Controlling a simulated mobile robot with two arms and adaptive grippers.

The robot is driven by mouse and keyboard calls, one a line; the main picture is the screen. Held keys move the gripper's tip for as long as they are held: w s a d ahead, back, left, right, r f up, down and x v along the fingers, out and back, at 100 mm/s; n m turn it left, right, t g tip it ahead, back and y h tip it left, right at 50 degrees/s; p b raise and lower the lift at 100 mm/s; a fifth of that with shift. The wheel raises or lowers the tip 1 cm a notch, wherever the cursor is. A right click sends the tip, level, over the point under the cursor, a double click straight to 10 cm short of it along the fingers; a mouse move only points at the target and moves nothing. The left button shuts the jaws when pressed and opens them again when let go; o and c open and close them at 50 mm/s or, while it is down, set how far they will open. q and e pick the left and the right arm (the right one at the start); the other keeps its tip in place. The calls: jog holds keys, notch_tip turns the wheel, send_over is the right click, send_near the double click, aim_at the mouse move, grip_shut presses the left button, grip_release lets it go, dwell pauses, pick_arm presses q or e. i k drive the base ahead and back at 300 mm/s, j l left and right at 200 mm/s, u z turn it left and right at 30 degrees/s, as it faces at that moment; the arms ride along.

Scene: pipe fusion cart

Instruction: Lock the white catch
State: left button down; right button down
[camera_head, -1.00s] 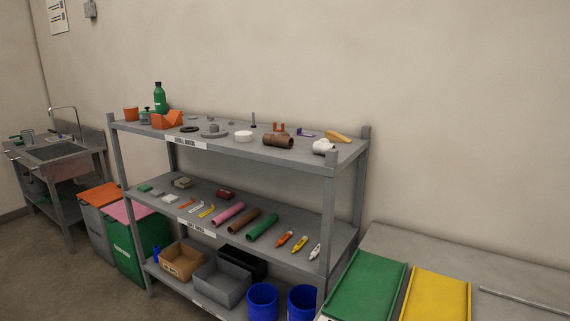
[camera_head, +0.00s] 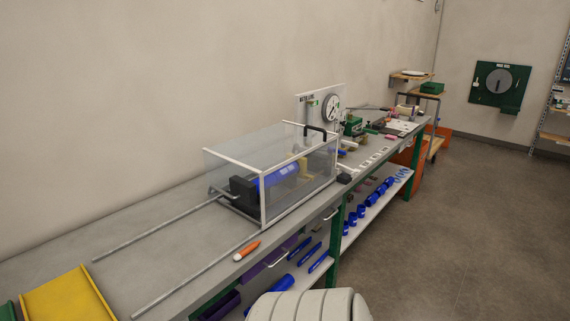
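I cannot make out a white catch in the head view. A clear box with a white frame (camera_head: 236,161) stands on the long grey bench, with a black handle (camera_head: 316,129) at its upper right. Inside it a blue cylinder (camera_head: 281,174) and a black block (camera_head: 243,188) show through the panels. Whether any catch on the box is locked cannot be told. Neither of my grippers is in view.
The grey bench (camera_head: 70,247) runs from lower left to far right. Two metal rails (camera_head: 150,231) and an orange marker-like tool (camera_head: 247,250) lie near the box. A yellow tray (camera_head: 68,299) is at lower left. Open floor (camera_head: 470,220) lies to the right.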

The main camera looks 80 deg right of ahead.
aim_at(346, 170)
jog(key=z, duration=3)
jog(key=i+l, duration=0.15)
jog(key=i, duration=0.3)
jog(key=i+l+u, duration=0.1)
jog(key=i, duration=0.4)
jog(key=i+l, duration=0.15)
jog(key=i, duration=0.3)
jog(key=i+l+u, duration=0.1)
jog(key=i, duration=0.35)
jog(key=i+l, duration=0.25)
jog(key=i, duration=0.2)
